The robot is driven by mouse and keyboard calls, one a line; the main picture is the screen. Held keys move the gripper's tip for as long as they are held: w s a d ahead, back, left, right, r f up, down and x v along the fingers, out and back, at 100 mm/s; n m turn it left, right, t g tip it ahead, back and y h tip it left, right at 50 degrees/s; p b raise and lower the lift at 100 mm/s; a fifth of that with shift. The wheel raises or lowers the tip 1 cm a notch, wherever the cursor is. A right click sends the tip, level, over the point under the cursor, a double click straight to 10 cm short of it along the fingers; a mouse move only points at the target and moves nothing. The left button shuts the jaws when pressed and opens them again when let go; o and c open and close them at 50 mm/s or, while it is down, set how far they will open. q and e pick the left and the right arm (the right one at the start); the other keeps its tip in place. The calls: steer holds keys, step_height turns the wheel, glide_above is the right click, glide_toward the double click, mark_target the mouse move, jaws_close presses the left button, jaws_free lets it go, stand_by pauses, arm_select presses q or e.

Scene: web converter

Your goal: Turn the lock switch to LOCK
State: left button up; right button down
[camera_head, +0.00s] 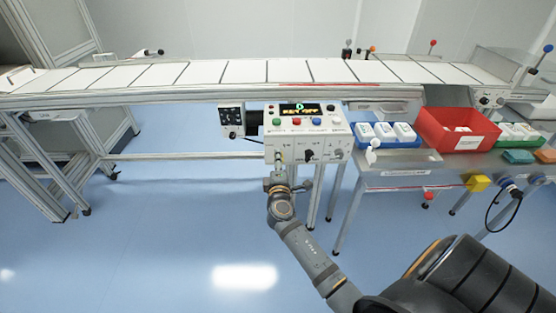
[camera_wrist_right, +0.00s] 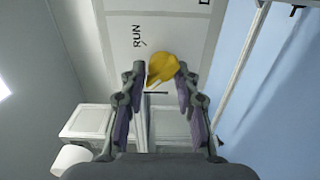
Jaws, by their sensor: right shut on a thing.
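The control box (camera_head: 308,132) hangs on the front of the conveyor, with a lit display, coloured buttons and a row of switches below. My right gripper (camera_head: 279,172) is at the left end of its lower front and mostly hides the switch there. In the right wrist view a yellow switch knob (camera_wrist_right: 161,66) sits on a pale panel, between the fingertips of my right gripper (camera_wrist_right: 162,74), which is shut on it. The word RUN is beside the knob; another label is cut off at the top edge. My left gripper is not in view.
The conveyor (camera_head: 230,72) runs across the back. To the right, a metal table (camera_head: 400,180) carries a red bin (camera_head: 445,118), a blue tray (camera_head: 375,143) and other small items. A dark switch panel (camera_head: 231,120) is left of the box. The floor in front is clear.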

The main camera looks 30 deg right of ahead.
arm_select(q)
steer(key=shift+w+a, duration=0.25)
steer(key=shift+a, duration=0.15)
arm_select(e)
steer(key=shift+f, duration=0.2)
steer(key=c, duration=1)
jaws_free()
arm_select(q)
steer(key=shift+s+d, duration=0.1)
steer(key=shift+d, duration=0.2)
arm_select(e)
steer(key=v, duration=0.7)
steer(key=shift+s+a+r, duration=0.1)
steer(key=shift+s+a, duration=0.05)
steer(key=shift+s, duration=0.15)
